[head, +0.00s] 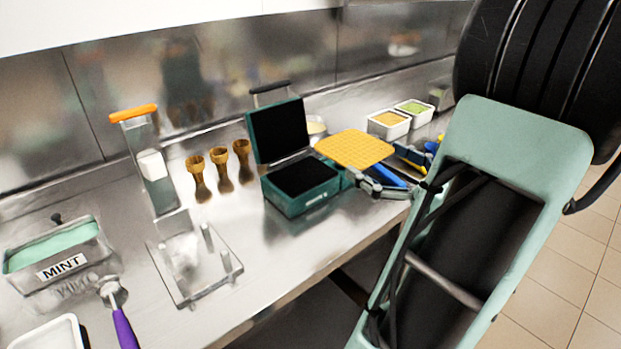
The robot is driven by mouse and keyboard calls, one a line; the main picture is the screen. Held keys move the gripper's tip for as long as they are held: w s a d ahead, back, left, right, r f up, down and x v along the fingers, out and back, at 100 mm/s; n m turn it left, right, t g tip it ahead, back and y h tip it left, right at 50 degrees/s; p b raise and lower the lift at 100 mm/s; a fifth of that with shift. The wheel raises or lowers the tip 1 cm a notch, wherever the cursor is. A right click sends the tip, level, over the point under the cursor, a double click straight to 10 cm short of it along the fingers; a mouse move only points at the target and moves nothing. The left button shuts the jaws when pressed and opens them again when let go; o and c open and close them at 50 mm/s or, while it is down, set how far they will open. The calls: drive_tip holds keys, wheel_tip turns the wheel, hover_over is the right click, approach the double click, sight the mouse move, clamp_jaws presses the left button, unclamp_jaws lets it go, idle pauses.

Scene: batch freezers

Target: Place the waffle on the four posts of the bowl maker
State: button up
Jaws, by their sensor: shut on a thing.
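The waffle (355,148) is a flat golden sheet with a grid pattern, to the right of the open teal waffle iron. My gripper (356,174) reaches in from the right and is shut on the waffle's near edge; its fingertips are small and partly hidden. The waffle looks held flat above the counter, but its height is hard to tell. The bowl maker (215,287) stands at the left, with a flat base, short posts and an upright frame with an orange handle (133,113). I see no waffle on its posts.
The waffle iron (290,196) stands between the waffle and the bowl maker, with its lid up. Several brown cones (220,168) stand behind. A MINT tub (57,256) and purple-handled scoop (124,329) are at left. White tubs (388,128) are at back right.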

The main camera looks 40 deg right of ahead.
drive_tip(key=w+a+f, duration=0.1)
drive_tip(key=w+f, duration=0.3)
drive_tip(key=w+a+f+b, duration=0.1)
drive_tip(key=w+f, duration=0.2)
drive_tip(key=w, duration=0.1)
drive_tip(key=w+a+f, duration=0.1)
drive_tip(key=w+f, duration=0.3)
drive_tip(key=w, duration=0.1)
drive_tip(key=shift+a+f+b, duration=0.15)
drive_tip(key=shift+f+b, duration=0.15)
drive_tip(key=shift+b, duration=0.05)
drive_tip(key=shift+f, duration=0.35)
drive_tip(key=shift+f, duration=0.2)
drive_tip(key=o, duration=0.7)
drive_tip(key=s, duration=1)
drive_tip(key=shift+s+d+r+b, duration=0.1)
drive_tip(key=shift+s+d+b, duration=0.2)
drive_tip(key=shift+s+d, duration=0.1)
